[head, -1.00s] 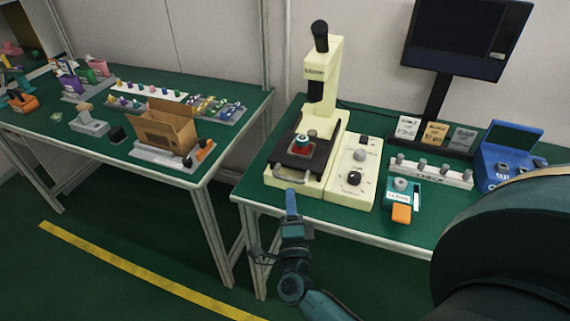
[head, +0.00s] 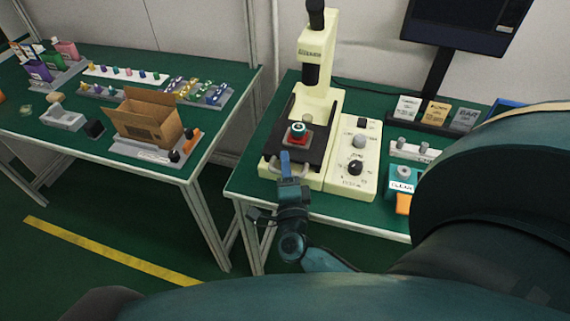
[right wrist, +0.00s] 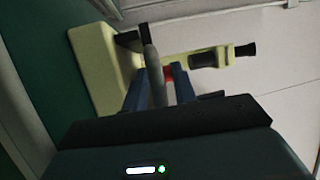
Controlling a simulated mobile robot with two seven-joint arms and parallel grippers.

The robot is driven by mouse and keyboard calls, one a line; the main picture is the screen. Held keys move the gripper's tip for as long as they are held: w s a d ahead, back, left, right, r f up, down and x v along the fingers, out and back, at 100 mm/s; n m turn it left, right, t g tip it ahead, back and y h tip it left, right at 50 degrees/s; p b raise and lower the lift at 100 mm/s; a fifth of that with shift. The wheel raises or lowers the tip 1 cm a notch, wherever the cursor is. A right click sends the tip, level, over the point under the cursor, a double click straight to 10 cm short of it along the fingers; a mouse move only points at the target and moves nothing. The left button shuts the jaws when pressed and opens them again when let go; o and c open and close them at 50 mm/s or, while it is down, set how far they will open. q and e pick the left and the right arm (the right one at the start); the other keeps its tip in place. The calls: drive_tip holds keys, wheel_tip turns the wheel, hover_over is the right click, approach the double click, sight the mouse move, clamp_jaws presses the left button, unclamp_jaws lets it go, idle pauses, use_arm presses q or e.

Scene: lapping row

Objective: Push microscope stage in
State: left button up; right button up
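The cream microscope (head: 318,55) stands on the green bench. Its dark stage (head: 313,157) lies low at the front of the base and carries a red block (head: 297,137) with a round light-topped part. A metal bar handle (head: 275,170) is on the stage's front edge. My right gripper (head: 285,162) is at this handle, its blue fingers overlapping the bar's middle. In the right wrist view the grey handle (right wrist: 153,75) runs between the two fingers, which stand apart; contact is unclear. My left gripper is out of view.
A cream control box (head: 352,165) with knobs stands right of the microscope. A teal labelled device (head: 403,185) is further right, partly behind my arm. A monitor (head: 460,25) stands behind. A separate left bench holds an open cardboard box (head: 145,115) and several small items.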

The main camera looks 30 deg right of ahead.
sight(290, 155)
drive_tip(key=c, duration=0.4)
drive_tip(key=shift+w+r, duration=0.1)
clamp_jaws()
drive_tip(key=shift+r, duration=0.1)
drive_tip(key=w+d, duration=0.2)
drive_tip(key=d, duration=0.1)
drive_tip(key=shift+w, duration=0.3)
drive_tip(key=o, duration=0.6)
unclamp_jaws()
drive_tip(key=shift+s, duration=0.1)
drive_tip(key=shift+s+a+f, duration=0.1)
drive_tip(key=shift+f, duration=0.15)
